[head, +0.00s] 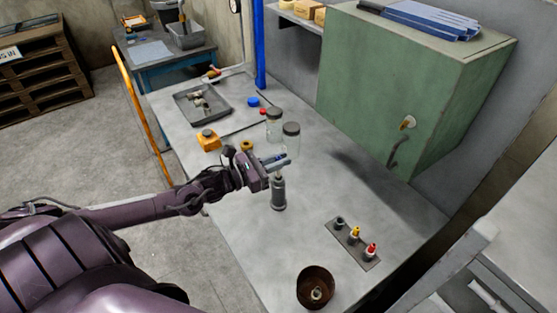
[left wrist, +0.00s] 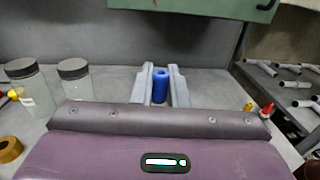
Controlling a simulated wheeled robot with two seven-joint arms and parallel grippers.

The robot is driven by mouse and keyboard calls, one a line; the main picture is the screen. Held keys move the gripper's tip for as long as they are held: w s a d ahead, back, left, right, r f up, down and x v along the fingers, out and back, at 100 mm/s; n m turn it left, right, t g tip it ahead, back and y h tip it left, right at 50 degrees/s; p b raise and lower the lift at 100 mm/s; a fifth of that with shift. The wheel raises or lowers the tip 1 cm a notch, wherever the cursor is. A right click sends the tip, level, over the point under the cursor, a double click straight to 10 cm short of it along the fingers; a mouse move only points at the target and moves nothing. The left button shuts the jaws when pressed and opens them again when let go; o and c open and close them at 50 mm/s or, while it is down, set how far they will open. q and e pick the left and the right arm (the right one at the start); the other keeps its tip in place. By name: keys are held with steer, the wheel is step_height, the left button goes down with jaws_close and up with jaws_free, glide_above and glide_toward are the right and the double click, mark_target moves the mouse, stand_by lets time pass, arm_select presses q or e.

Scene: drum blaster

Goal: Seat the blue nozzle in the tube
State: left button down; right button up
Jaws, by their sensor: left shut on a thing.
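My left gripper (head: 280,161) is over the table, with its fingers shut on the blue nozzle. In the left wrist view the blue nozzle (left wrist: 160,85) stands between the two grey fingers (left wrist: 160,88). In the head view the fingers mostly hide it. A grey tube (head: 279,193) stands upright on the table directly below the fingertips. The nozzle's lower end is close to the tube's top; I cannot tell whether it is inside or just above. My right gripper is not in view.
A holder plate (head: 369,262) carries a yellow nozzle (head: 354,233), a red nozzle (head: 371,250) and a dark piece. A brown bowl (head: 304,288) is at the front. Two glass jars (head: 291,141) stand behind the gripper. A green cabinet (head: 400,80) rises at the back right.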

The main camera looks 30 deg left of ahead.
mark_target(278, 176)
arm_select(q)
steer(key=shift+f+b, duration=0.1)
steer(key=shift+b, duration=0.2)
stand_by(0.8)
steer(key=shift+f+b, duration=0.45)
steer(key=shift+f, duration=0.05)
steer(key=shift+f+b, duration=0.35)
steer(key=shift+f, duration=0.05)
steer(key=shift+f+b, duration=0.8)
stand_by(0.7)
steer(key=c, duration=0.9)
jaws_free()
